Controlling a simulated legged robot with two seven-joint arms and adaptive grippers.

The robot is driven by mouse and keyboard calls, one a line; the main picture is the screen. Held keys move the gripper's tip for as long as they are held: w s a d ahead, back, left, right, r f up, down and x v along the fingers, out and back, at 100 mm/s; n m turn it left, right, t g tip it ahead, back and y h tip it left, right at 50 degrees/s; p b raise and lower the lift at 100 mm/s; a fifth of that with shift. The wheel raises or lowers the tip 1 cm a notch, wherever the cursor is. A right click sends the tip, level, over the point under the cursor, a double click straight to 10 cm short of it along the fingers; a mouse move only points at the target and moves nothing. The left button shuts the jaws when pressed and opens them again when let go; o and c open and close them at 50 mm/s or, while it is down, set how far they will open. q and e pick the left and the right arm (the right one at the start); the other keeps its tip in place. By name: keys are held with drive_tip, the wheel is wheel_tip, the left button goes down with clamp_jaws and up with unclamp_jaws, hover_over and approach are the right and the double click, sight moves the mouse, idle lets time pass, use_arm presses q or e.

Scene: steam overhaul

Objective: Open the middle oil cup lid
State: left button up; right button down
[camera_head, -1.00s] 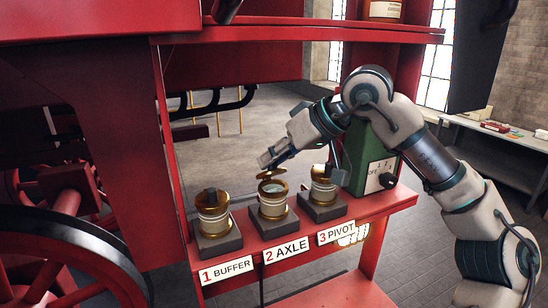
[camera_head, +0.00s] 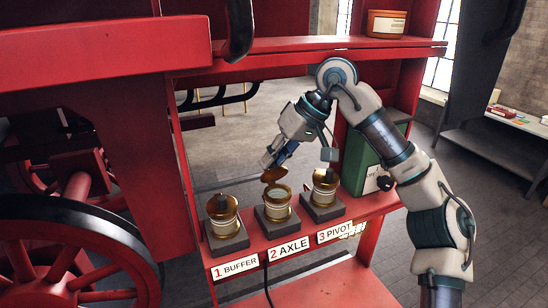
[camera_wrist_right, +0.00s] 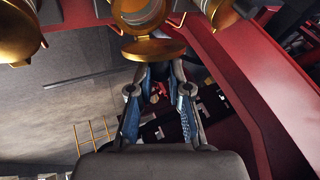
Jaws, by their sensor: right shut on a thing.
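The middle oil cup (camera_head: 277,211), a brass and glass cup above the "2 AXLE" label, stands on a dark block. Its brass lid (camera_head: 274,174) is tilted up from the rim, and the cup's mouth is exposed. My right gripper (camera_head: 268,161) reaches down from the upper right to the lid and is shut on it. In the right wrist view the fingertips (camera_wrist_right: 160,68) meet the edge of the round lid (camera_wrist_right: 155,49); the exact contact is partly hidden. My left gripper is not in view.
The buffer cup (camera_head: 223,213) on the left and the pivot cup (camera_head: 325,188) on the right have lids down. A green box (camera_head: 362,163) stands behind my right forearm. A red shelf (camera_head: 300,47) runs above, holding a tin (camera_head: 386,24).

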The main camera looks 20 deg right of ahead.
drive_tip(key=shift+f, duration=0.1)
drive_tip(key=c, duration=1.2)
unclamp_jaws()
drive_tip(key=shift+o, duration=0.5)
drive_tip(key=shift+d, duration=0.15)
drive_tip(key=shift+s, duration=0.1)
